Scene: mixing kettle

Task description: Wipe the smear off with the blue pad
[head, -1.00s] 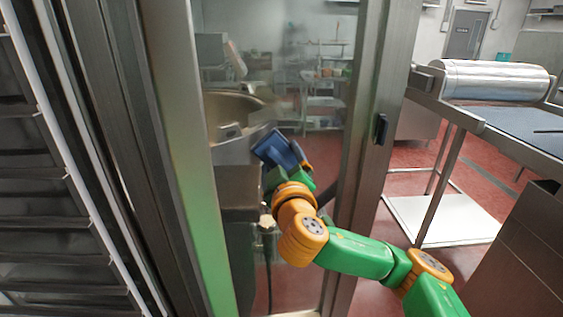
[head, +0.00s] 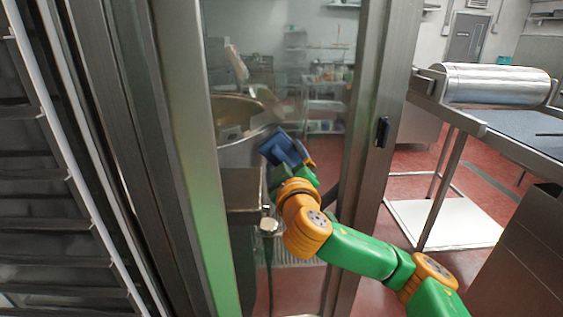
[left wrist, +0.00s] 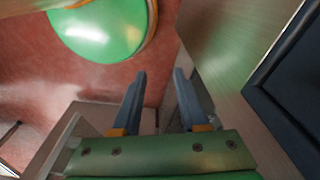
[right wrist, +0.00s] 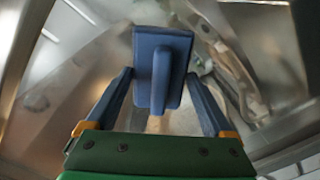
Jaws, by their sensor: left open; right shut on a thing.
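The blue pad (head: 286,150) is held up in front of the glass pane (head: 300,35) in the head view. In the right wrist view the pad (right wrist: 144,68) shows its back and raised grip between the fingers. My right gripper (head: 280,174) is shut on the pad; its fingers (right wrist: 160,95) also show in the right wrist view. I cannot tell whether the pad touches the glass. The smear cannot be made out for sure; the glass looks hazy above the pad. My left gripper (left wrist: 158,95) is open and empty in the left wrist view, outside the head view.
A metal frame post (head: 375,130) stands right of the glass, and another post (head: 185,130) stands left. A large kettle (head: 236,108) shows behind the glass. A rack (head: 60,215) fills the far left. A steel table (head: 520,150) stands at the right, with red floor before it.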

